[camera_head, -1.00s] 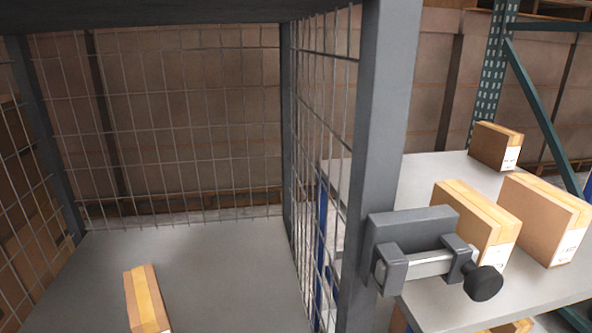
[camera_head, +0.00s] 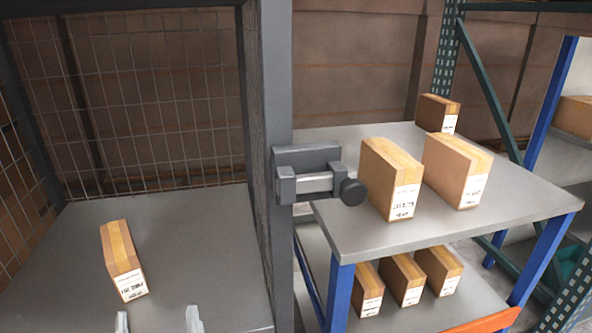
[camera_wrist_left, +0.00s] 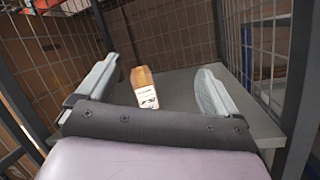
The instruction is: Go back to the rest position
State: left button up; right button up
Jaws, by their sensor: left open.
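My left gripper (camera_head: 157,320) shows only its two pale fingertips at the bottom edge of the head view. It is open and empty. In the left wrist view its fingers (camera_wrist_left: 158,88) are spread wide apart. A cardboard box (camera_head: 122,260) with a white label stands on the grey floor of the mesh cage (camera_head: 200,235), ahead of the fingers and apart from them. The same box (camera_wrist_left: 144,88) shows between the fingers in the left wrist view. My right gripper is not in view.
A grey post (camera_head: 273,120) with a latch (camera_head: 308,178) and black knob (camera_head: 353,192) borders the cage on the right. Beyond it stands a blue-legged table (camera_head: 460,232) with three boxes on top and more boxes on its lower shelf. Green racking (camera_head: 487,90) stands behind.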

pick_arm(q)
jog(key=s+d+f+m+g+h, duration=0.1)
jog(key=d+f+m+h, duration=0.45)
jog(key=m, duration=0.85)
jog(key=s+d+f+m+g+h, duration=0.1)
jog(key=d+m+h, duration=0.1)
jog(key=m+h, duration=0.9)
jog(key=s+a+f+m+g+y+p, duration=0.1)
jog(key=s+a+f+m+g+y, duration=0.25)
jog(key=f+m, duration=0.3)
jog(key=s+a+f+m+g+y, duration=0.2)
jog(key=a+f+m+g, duration=0.2)
jog(key=f+m, duration=0.3)
notch_tip(320, 180, up, 14)
jog(key=s+a+p, duration=0.1)
jog(key=p, duration=1.7)
jog(key=shift+s+f+n+y, duration=0.15)
jog(key=shift+f+n+y, duration=0.05)
jog(key=shift+n+y, duration=0.2)
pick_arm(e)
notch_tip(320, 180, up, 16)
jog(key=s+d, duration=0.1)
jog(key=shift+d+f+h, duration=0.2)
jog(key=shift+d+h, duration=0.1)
